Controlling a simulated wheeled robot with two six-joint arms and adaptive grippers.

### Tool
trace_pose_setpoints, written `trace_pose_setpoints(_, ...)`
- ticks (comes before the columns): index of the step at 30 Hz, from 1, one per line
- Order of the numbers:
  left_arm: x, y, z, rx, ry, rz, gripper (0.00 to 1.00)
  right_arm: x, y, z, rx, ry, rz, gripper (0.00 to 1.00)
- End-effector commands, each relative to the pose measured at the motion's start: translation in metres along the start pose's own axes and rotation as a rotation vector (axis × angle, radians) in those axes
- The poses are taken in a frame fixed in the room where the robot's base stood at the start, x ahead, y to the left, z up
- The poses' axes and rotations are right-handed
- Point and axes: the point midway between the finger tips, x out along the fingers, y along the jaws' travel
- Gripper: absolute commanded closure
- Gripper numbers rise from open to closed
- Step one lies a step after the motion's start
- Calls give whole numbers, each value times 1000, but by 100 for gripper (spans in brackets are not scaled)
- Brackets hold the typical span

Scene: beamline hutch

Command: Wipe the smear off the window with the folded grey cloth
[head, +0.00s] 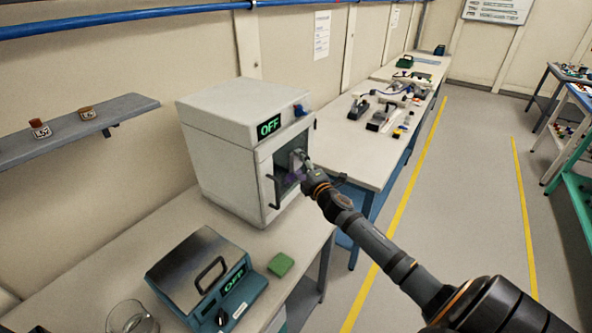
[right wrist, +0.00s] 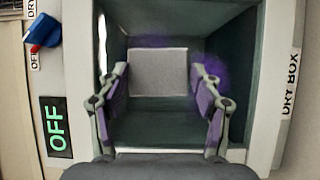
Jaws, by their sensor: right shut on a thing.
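My right gripper (head: 299,164) is at the front window of the white dry box (head: 225,135). In the right wrist view its two fingers (right wrist: 160,75) are shut on the folded grey cloth (right wrist: 158,73), a flat pale grey square. The cloth lies flat in front of the window (right wrist: 160,122); whether it touches the glass I cannot tell. A blurry purple smear (right wrist: 212,74) shows right of the cloth and above it. The cloth hides whatever is behind it. My left gripper is not in view.
The box has a door handle (head: 270,190), a green OFF display (head: 269,126) and a blue knob (head: 300,110). A teal device (head: 208,275), a green block (head: 281,264) and a glass beaker (head: 131,318) are on the near bench. A shelf (head: 95,115) hangs left.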

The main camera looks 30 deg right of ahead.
Motion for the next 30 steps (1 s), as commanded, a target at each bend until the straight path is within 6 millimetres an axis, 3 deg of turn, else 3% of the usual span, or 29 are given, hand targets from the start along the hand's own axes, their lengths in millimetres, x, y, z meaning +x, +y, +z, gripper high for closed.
trace_pose_setpoints(4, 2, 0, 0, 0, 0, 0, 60, 6, -1, 12, -2, -2, -1, 60)
trace_pose_setpoints(13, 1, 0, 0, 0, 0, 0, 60, 11, 0, 19, 0, -1, 0, 60)
trace_pose_setpoints(24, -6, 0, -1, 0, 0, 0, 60, 30, 1, 47, 0, -2, -1, 60)
trace_pose_setpoints(30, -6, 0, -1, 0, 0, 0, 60, 31, 0, 49, 0, -1, 0, 60)
